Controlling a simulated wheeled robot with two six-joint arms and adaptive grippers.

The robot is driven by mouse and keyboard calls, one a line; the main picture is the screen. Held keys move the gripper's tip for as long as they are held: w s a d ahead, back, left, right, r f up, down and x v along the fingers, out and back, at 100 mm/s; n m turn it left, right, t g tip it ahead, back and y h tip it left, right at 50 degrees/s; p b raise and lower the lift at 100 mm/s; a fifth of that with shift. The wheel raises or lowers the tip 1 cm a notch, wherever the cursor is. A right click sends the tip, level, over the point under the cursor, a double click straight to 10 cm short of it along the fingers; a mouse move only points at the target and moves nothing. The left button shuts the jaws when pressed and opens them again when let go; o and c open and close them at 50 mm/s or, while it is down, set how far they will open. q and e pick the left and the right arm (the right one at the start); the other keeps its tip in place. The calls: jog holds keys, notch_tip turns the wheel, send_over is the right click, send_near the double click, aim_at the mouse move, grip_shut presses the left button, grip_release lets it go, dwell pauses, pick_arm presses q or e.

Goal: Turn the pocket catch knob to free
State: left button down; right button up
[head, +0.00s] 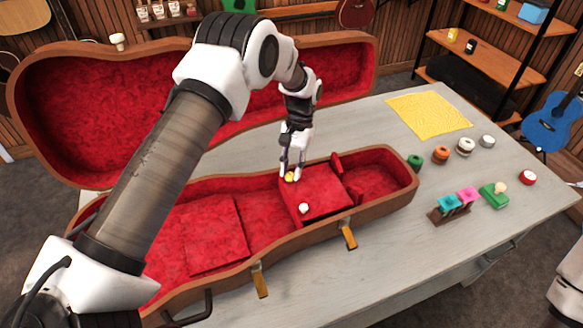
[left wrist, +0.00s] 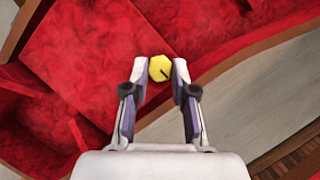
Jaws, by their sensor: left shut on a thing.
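The pocket catch knob is a small yellow knob (head: 289,177) at the far edge of the red pocket lid (head: 322,194) inside the open ukulele case (head: 262,240). In the left wrist view the yellow knob (left wrist: 160,68) shows a dark line pointing to its lower right. My left gripper (head: 291,174) points down over it; in the left wrist view its two fingertips (left wrist: 161,72) are shut on the knob's sides. A white knob (head: 304,208) sits on the near part of the pocket lid. My right gripper is not in view.
The case's raised lid (head: 100,95) stands behind the case. Two yellow latches (head: 348,234) hang on its near side. To the right lie a yellow cloth (head: 430,115), several small round tins (head: 465,147), a small rack (head: 450,210) and a green block (head: 493,195).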

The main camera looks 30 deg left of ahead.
pick_arm(q)
jog(key=shift+s+f, duration=0.15)
jog(key=c, duration=0.9)
grip_release()
jog(key=v, duration=1.2)
